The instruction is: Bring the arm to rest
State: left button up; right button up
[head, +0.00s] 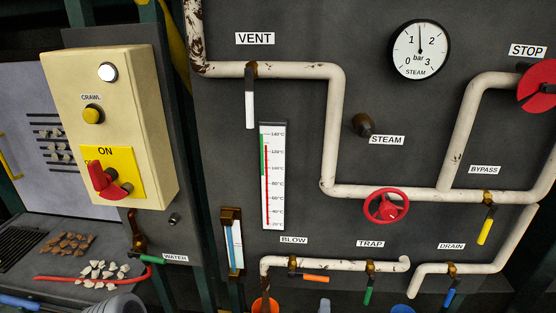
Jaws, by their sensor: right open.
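Neither of my grippers can be made out in the head view, and no arm of mine can be identified with certainty. A grey rounded object (122,304) is cut off by the bottom edge at the left, and I cannot tell what it is. The dark wall panel (290,90) fills the middle and right. It carries white pipes (335,125), a red handwheel (386,206), a round steam gauge (419,50) and a thermometer (272,175). Left of it is a cream control box (140,90) with a red switch (104,178) under the ON label.
Valve handles stick out: white vent (250,110), yellow bypass (486,231), orange blow (316,278), green trap (368,296), blue drain (449,297). A red stop disc (541,87) is at the right edge. Stone pieces (103,270) lie on the ledge at the lower left.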

jog(key=s+d+f+m+g+h+p, duration=0.1)
jog(key=s+d+f+m+g, duration=0.2)
jog(key=f, duration=0.2)
jog(key=s+d+f+m+g+h, duration=0.1)
jog(key=s+d+f+m+g, duration=0.15)
jog(key=f, duration=0.25)
jog(key=s+f+m+g+y+p, duration=0.2)
jog(key=s+f+m+g, duration=0.3)
jog(key=s+f+g, duration=0.45)
jog(key=s+a+r+m+g+y+p, duration=0.2)
jog(key=s+a+r+m+y, duration=0.3)
jog(key=a, duration=0.5)
jog(key=s+m+y, duration=0.2)
jog(key=s+y, duration=0.1)
jog(key=shift+a, duration=0.15)
